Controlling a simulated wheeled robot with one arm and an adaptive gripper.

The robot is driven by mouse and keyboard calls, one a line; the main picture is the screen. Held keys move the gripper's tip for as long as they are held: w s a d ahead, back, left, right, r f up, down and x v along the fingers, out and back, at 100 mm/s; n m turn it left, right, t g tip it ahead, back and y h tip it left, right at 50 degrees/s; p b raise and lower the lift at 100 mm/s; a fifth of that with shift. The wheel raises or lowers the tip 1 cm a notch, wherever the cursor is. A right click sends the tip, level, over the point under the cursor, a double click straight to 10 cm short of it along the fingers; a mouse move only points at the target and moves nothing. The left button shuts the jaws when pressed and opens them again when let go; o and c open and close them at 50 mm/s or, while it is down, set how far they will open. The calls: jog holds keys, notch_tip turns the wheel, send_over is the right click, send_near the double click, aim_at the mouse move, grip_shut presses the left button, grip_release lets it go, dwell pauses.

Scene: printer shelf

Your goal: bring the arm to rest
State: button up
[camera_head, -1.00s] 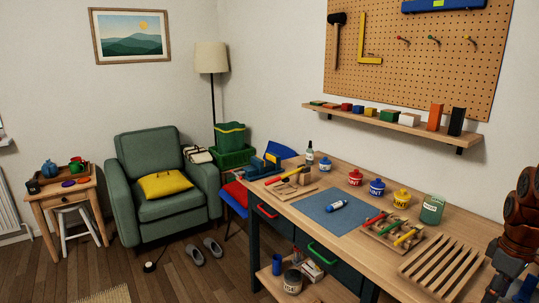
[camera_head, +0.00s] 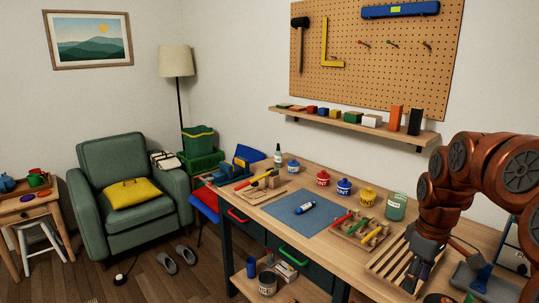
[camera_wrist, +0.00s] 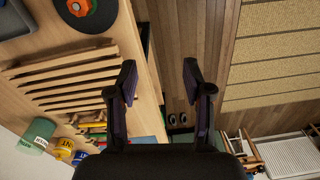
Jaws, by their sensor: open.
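My arm reaches in from the right in the head view, folded above the right end of the workbench (camera_head: 325,178). My gripper (camera_head: 415,275) points down near the bench's front right edge, in front of the slatted wooden rack (camera_head: 385,262). In the wrist view my gripper (camera_wrist: 160,80) has its two fingers well apart with nothing between them. The bench edge and the wooden floor show below the gap. The slatted rack (camera_wrist: 65,75) lies to the left of the fingers there.
A wall shelf (camera_head: 345,124) hangs behind. Open floor (camera_head: 165,285) lies at the front left.

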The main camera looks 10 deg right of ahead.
jog(key=s+a+r+p, duration=0.15)
jog(key=s+a, duration=0.35)
jog(key=a, duration=0.5)
jog(key=s+a+f+m+g+p, duration=0.1)
jog(key=s+a+m, duration=0.1)
jog(key=s+a, duration=0.3)
jog(key=s+a+f+m+p, duration=0.1)
jog(key=s+a+m, duration=0.2)
jog(key=s, duration=1)
jog(key=shift+a+f+g, duration=0.2)
jog(key=shift+a+g, duration=0.2)
jog(key=shift+a, duration=0.7)
